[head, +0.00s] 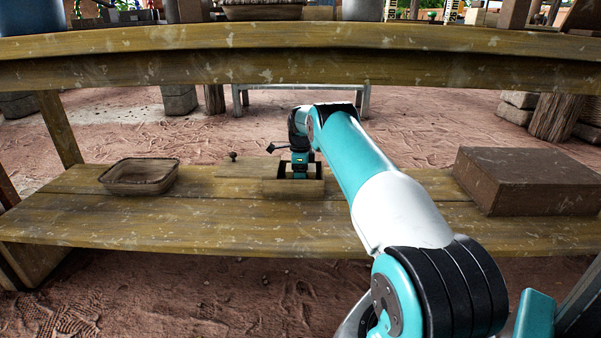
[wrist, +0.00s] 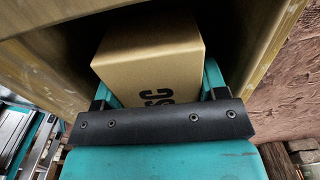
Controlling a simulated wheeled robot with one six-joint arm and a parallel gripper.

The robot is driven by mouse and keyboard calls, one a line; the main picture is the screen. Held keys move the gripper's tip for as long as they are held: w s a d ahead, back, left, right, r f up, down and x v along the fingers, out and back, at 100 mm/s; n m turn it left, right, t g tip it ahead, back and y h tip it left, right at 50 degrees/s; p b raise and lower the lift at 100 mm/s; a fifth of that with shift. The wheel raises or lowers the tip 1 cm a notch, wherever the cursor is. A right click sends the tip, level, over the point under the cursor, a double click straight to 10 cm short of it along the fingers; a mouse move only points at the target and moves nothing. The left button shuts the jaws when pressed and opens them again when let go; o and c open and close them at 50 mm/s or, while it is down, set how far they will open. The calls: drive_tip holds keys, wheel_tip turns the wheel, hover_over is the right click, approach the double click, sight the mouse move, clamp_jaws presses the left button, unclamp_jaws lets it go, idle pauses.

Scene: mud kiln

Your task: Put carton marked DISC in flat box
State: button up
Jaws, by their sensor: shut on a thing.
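The carton marked DISC (wrist: 150,55) is a plain tan carton. Only the letters SC show on it in the wrist view, the rest being cut off by the gripper. My gripper (head: 300,171) is shut on the carton, with one finger on each side of it. In the head view my gripper points down into a small open wooden box (head: 292,188) on the low plank shelf. In the wrist view, wooden walls (wrist: 265,50) stand around the carton. I cannot tell whether the carton touches the box floor. The carton is hidden in the head view.
A wooden board with a dark knob (head: 233,168) lies left of the box. A shallow empty basin (head: 140,176) stands farther left on the shelf (head: 200,225). A large closed brown box (head: 530,180) stands at the right. A thick tabletop (head: 300,66) spans overhead.

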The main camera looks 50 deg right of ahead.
drive_tip(key=o, duration=1.1)
drive_tip(key=shift+r, duration=0.6)
wheel_tip(320, 180, up, 8)
drive_tip(key=p, duration=0.4)
drive_tip(key=shift+f, duration=0.25)
